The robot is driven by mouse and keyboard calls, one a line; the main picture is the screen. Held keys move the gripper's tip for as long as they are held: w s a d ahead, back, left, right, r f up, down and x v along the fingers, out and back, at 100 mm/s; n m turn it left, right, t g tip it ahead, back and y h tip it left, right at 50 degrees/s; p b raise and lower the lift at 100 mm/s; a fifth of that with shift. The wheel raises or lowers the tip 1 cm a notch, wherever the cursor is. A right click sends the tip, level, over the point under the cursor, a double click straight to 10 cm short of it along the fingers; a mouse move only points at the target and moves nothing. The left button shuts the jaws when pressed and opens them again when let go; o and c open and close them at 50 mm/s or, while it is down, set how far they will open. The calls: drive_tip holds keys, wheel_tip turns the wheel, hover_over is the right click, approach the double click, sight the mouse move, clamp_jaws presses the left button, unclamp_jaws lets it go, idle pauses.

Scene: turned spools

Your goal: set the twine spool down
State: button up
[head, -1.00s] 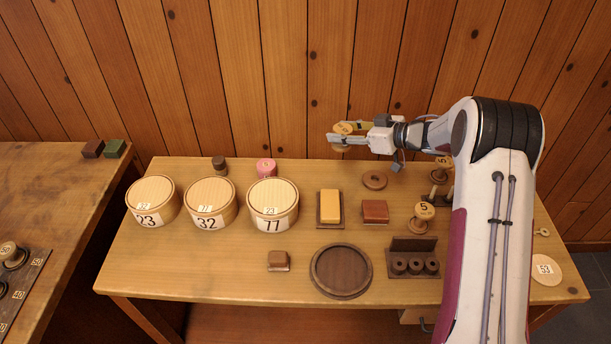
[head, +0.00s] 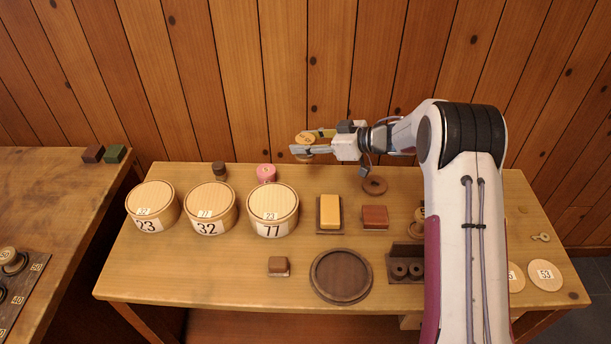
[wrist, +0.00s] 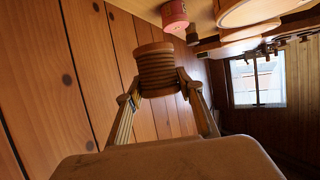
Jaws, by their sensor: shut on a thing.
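The twine spool (head: 305,138) is a round wooden piece with a pale top, held between the fingers of my gripper (head: 308,143). In the wrist view the spool (wrist: 156,70) shows ribbed windings of brown cord, and the fingertips of my gripper (wrist: 160,84) press on its two sides. The gripper is shut on it and holds it in the air above the back part of the table (head: 220,270), apart from everything on it.
A round dark tray (head: 341,297) lies in front. My arm hides part of the right side.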

sight(306, 158)
drive_tip(key=shift+f, duration=2.9)
drive_tip(key=shift+f, duration=1.9)
drive_tip(key=shift+f, duration=0.15)
drive_tip(key=o, duration=1.1)
drive_tip(key=shift+s+d+r, duration=0.2)
drive_tip(key=shift+d+r, duration=0.2)
drive_tip(key=shift+d, duration=0.05)
drive_tip(key=v, duration=1.1)
